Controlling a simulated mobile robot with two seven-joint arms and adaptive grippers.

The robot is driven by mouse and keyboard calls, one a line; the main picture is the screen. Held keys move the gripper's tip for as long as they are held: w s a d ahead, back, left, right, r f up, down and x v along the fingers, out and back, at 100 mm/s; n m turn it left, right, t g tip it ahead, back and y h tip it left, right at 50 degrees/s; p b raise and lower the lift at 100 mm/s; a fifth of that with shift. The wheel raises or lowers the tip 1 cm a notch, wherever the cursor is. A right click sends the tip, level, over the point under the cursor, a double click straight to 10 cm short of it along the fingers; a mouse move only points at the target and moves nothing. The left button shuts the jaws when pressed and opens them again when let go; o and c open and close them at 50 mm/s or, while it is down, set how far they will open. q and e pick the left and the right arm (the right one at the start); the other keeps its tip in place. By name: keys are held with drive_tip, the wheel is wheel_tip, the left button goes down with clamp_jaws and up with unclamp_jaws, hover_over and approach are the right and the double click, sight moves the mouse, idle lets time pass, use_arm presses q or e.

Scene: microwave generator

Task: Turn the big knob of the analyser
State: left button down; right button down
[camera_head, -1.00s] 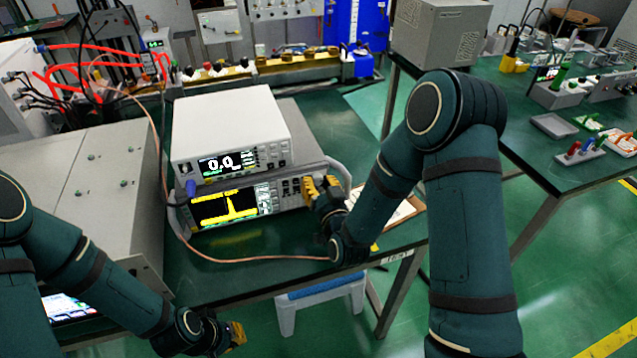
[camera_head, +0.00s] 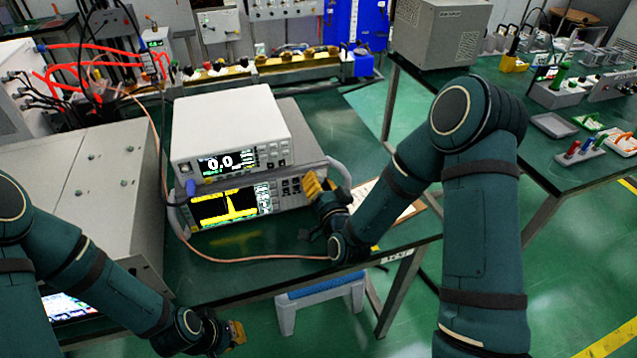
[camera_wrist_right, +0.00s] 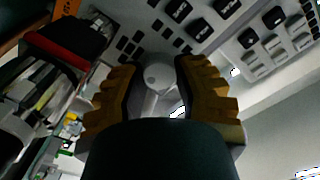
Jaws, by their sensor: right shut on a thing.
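The analyser (camera_head: 222,207) is the lower instrument on the near bench, with a yellow trace on its dark screen. Its big knob is a round grey knob (camera_wrist_right: 158,75) in the right wrist view, between my right fingers. My right gripper (camera_head: 312,186) is at the right end of the analyser's front, and it also shows in the right wrist view (camera_wrist_right: 156,68), shut on the knob. In the head view the fingers hide the knob. My left gripper (camera_head: 238,335) is low in the head view, away from the analyser. Its fingers are too small and dark to judge.
A white meter (camera_head: 230,130) reading 0.0 stands on the analyser. A copper-coloured cable (camera_head: 240,259) runs along the bench front. A large grey box (camera_head: 100,190) stands at the left. A blue-topped stool (camera_head: 320,290) is below the bench edge.

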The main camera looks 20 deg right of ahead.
drive_tip(key=shift+w+r+m, duration=0.1)
drive_tip(key=shift+r+m, duration=0.05)
drive_tip(key=shift+m, duration=0.85)
drive_tip(key=c, duration=0.6)
unclamp_jaws()
drive_tip(key=shift+s, duration=0.35)
drive_tip(key=s, duration=0.6)
drive_tip(key=shift+s+d, duration=0.15)
drive_tip(key=shift+s, duration=0.25)
